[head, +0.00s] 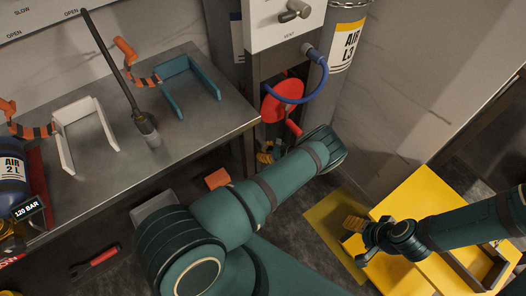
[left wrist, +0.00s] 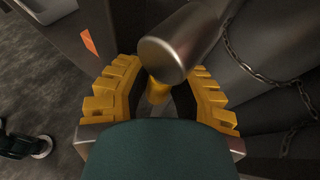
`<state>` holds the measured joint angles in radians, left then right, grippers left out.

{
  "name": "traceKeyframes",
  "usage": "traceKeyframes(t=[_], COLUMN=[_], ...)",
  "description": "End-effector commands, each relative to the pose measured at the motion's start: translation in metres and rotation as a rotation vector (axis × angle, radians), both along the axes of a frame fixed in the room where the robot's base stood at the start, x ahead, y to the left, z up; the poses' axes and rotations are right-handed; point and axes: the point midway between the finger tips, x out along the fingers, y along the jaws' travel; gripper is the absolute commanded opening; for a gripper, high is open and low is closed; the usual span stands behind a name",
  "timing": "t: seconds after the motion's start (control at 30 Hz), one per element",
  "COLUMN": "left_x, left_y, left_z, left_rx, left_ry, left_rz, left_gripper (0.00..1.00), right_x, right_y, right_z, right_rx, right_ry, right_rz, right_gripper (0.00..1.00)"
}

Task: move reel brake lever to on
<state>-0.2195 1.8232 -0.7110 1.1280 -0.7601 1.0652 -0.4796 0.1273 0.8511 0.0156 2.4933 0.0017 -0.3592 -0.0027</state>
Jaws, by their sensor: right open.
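A red hose reel (head: 283,100) with a blue hose hangs below the white panel at the top centre of the head view. A red handle (head: 293,127) sticks out under it; I cannot tell whether this is the brake lever. Yellow fingers of my left gripper (head: 267,152) show just below the reel, partly hidden by my arm. In the left wrist view my left gripper (left wrist: 160,100) is open. A grey metal cylinder (left wrist: 168,58) lies between and above its fingers, with a small yellow part behind it. My right gripper (head: 362,238) is open over the yellow case, apart from the reel.
A steel bench (head: 190,140) at left carries a white bracket (head: 85,135), a teal bracket (head: 190,82) and a dark rod. An AIR L3 cylinder (head: 345,40) stands behind the reel. A yellow case (head: 415,195) is at right. A chain (left wrist: 260,68) hangs at right in the wrist view.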

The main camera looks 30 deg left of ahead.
Motion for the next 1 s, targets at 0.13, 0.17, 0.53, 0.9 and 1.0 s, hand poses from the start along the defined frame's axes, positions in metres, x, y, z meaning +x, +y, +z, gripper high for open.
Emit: traceKeyframes(t=[0.13,0.17,0.53,0.9,1.0], left_x=[0.000,0.000,0.006,0.017,0.020], left_y=[0.000,0.000,-0.002,-0.008,-0.009], left_z=[0.000,0.000,0.002,0.008,0.009], left_rx=[-0.002,-0.002,-0.055,-0.179,-0.213], left_ry=[-0.001,-0.004,-0.132,-0.428,-0.509], left_rz=[0.000,0.000,-0.001,-0.004,-0.005], left_gripper=[0.00,0.00,0.00,0.00,0.00], right_x=[0.000,0.000,-0.001,-0.005,-0.006], right_y=[0.000,0.000,0.000,0.001,0.001], right_z=[0.000,0.000,0.008,0.028,0.034], right_rx=[0.000,0.000,0.001,0.003,0.003], right_ry=[0.000,0.000,0.003,0.013,0.015], right_rz=[0.000,0.000,0.000,0.003,0.004], right_gripper=[0.69,0.69,0.69,0.69,0.69])
